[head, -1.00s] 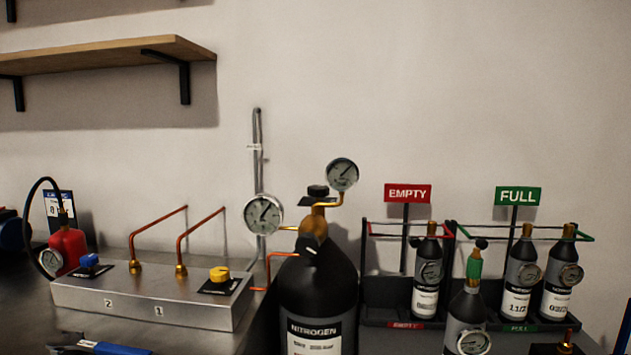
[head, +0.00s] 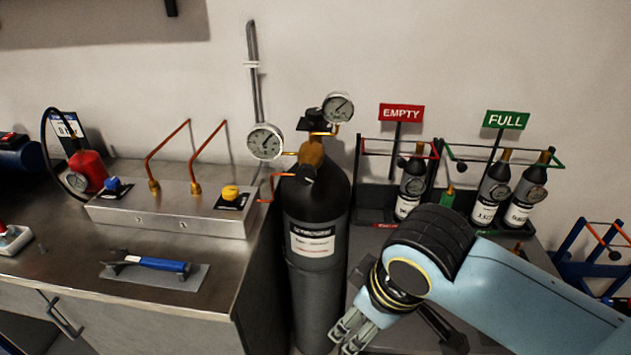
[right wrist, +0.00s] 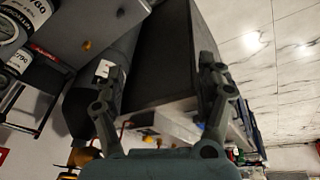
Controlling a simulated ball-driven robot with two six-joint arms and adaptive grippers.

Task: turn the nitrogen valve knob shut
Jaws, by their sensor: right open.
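The black nitrogen cylinder (head: 318,270) stands upright beside the steel bench, with a white label on its front. A brass valve body (head: 311,152) sits on its neck. A dark knob (head: 312,117) is at the top of the valve, and a smaller dark fitting (head: 307,174) is at the front; how far the knob is turned cannot be told. My right gripper (head: 348,335) is open and empty, low and right of the cylinder, well below the valve. Its two spread fingers also show in the right wrist view (right wrist: 160,100). My left gripper is not in view.
Two round gauges (head: 265,142) (head: 338,107) flank the valve. A manifold box (head: 165,215) with a yellow knob (head: 230,192) and a blue-handled tool (head: 160,264) are on the bench. The EMPTY (head: 401,113) and FULL (head: 505,120) bottle racks stand right of the cylinder.

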